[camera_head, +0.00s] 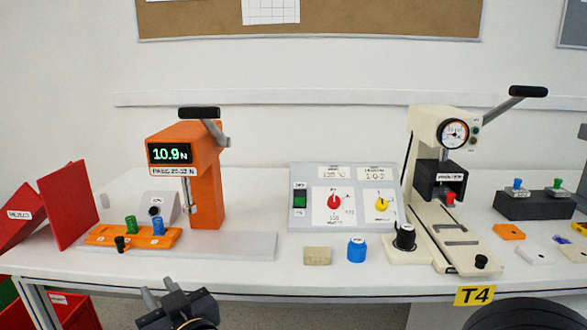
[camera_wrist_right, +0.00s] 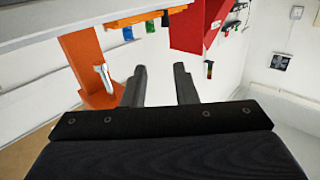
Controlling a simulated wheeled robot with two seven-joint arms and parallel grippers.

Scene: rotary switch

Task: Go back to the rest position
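My right gripper (camera_head: 161,288) is low in the head view, in front of the table's front edge and left of centre. Its two fingers are apart with nothing between them, as the right wrist view (camera_wrist_right: 160,68) also shows. My left gripper is not in view. The grey switch panel (camera_head: 298,219) stands on the table at the middle, with a red rotary knob (camera_head: 334,202), a yellow knob (camera_head: 381,205) and a green rocker switch (camera_head: 299,197). The gripper is apart from the panel and touches nothing that I can see.
An orange press (camera_head: 205,180) reading 10.9 N stands left, behind an orange fixture (camera_head: 102,235). A white press (camera_head: 425,130) stands right. A tan block (camera_head: 317,256) and a blue knob (camera_head: 357,250) lie near the front edge. Red bins (camera_head: 70,205) are at the far left.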

